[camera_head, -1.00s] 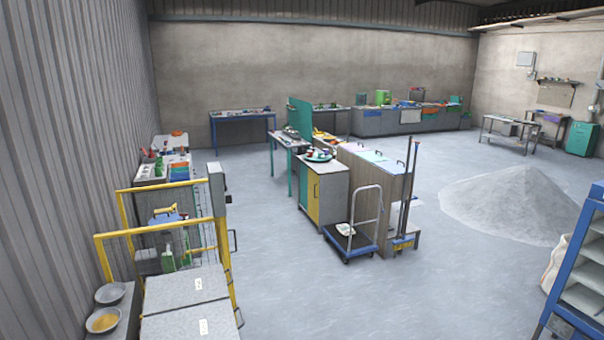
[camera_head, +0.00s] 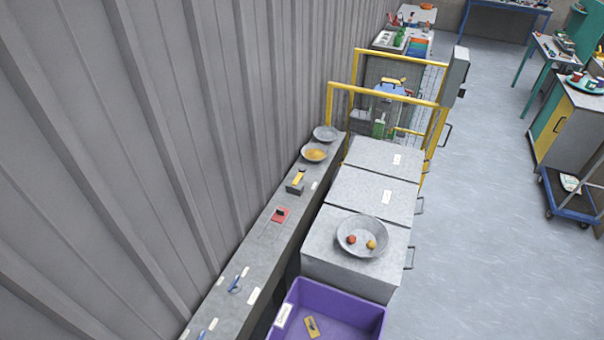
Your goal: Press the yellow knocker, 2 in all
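A small yellow piece (camera_head: 299,177) with a dark block sits on the narrow grey ledge (camera_head: 262,250) along the corrugated wall; it looks like the yellow knocker, but is too small to be sure. A red piece (camera_head: 280,214) with a dark part lies nearer on the same ledge. A blue piece (camera_head: 235,284) lies nearer still. My gripper is not in view.
Grey cabinets (camera_head: 371,194) stand right of the ledge, the nearest bearing a bowl (camera_head: 343,238) with a red and a yellow item. A purple bin (camera_head: 370,315) holds a yellow item (camera_head: 312,327). Yellow rails (camera_head: 385,94) stand beyond. Floor (camera_head: 480,200) to the right is clear.

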